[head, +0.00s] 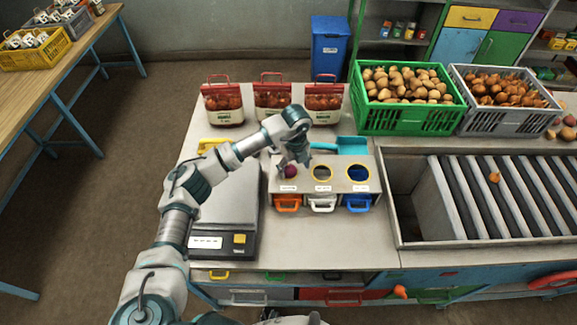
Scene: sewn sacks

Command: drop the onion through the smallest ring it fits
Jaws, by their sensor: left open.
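A purple-red onion (291,171) is at the left hole of the grey ring box (305,187), covering most of that ring. I cannot tell whether it rests in the ring or is just above it. The middle ring (322,172) has a yellow rim and looks empty. The right ring (358,173) is larger, also yellow-rimmed, with blue showing inside. My left gripper (294,160) is open, its fingers pointing down right above the onion. My right gripper is out of view.
Orange, white and blue handles front the box. A scale (222,215) stands left, a teal scoop (345,146) behind. Net sacks (272,100), a green crate (405,122) and a grey crate (500,122) line the back. A roller conveyor (500,210) is right. Bench front is clear.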

